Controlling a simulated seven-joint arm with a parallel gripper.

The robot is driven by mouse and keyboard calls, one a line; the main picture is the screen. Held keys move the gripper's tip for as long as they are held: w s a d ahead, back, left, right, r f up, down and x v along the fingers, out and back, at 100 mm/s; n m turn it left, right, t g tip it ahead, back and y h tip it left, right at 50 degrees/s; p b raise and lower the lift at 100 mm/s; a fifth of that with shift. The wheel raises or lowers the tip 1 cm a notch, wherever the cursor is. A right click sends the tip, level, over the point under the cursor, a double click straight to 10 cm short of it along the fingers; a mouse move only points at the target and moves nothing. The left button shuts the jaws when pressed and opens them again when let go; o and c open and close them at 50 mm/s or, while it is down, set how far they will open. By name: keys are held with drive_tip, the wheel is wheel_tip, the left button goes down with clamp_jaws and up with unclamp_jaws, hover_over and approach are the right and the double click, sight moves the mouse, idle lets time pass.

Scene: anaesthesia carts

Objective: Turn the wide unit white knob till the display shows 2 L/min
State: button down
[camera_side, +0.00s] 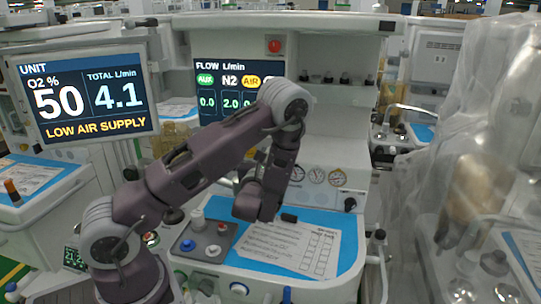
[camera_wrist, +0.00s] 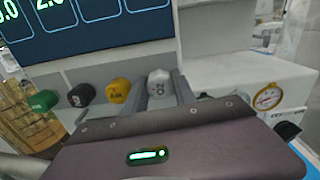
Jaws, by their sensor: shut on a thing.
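The white knob (camera_wrist: 160,84), lettered O2, sits at the right end of a row of knobs under the display in the wrist view. My gripper (camera_wrist: 161,95) has a finger on each side of this knob and is shut on it. In the side view my arm hides the knob and the fingertips. The flow display (camera_side: 221,93) on the wide unit reads 0.0 under AUX, 2.0 under N2 and 0.0 under the yellow label. My arm covers most of its last column, so the white knob's reading is hidden. The display's lower part also shows in the wrist view (camera_wrist: 100,38).
A yellow knob (camera_wrist: 118,91), a black knob (camera_wrist: 81,95) and a green knob (camera_wrist: 43,100) stand left of the white one. A gauge (camera_wrist: 268,96) is at right. A monitor (camera_side: 88,93) reads O2 50, total 4.1, LOW AIR SUPPLY. Papers (camera_side: 284,247) lie on the worktop.

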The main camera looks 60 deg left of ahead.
drive_tip(key=c, duration=1)
unclamp_jaws()
drive_tip(key=v, duration=0.7)
drive_tip(key=shift+s, duration=0.1)
